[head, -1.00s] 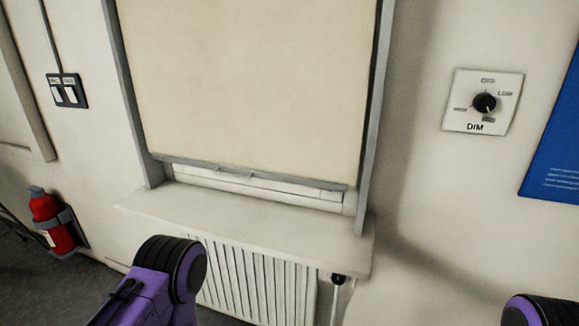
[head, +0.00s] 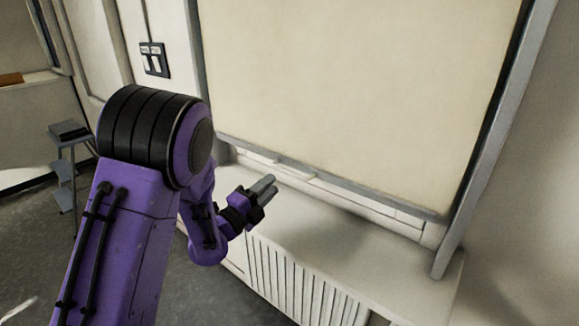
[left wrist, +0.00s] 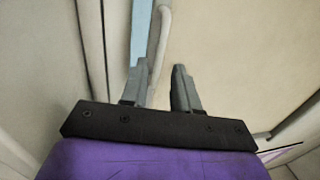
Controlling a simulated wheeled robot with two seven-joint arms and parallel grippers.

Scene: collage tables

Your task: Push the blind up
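The cream blind (head: 350,80) hangs almost fully down over the window. Its grey bottom bar (head: 370,193) ends just above the sill, with a small pale tab (head: 293,167) near its left part. My left gripper (head: 268,186) is in front of the bar's left part, just below and left of the tab. In the left wrist view the left gripper's fingers (left wrist: 160,72) stand apart with a gap between them. A pale, curved edge piece (left wrist: 158,45) shows beyond the gap, beside a light blue strip; I cannot tell whether the fingers touch it. My right gripper is out of view.
The white sill (head: 330,222) sticks out below the blind, above a ribbed radiator (head: 290,275). A grey frame post (head: 495,140) borders the blind on the right. A dark switch plate (head: 155,59) is on the wall at left. A small step stand (head: 68,150) is on the floor at far left.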

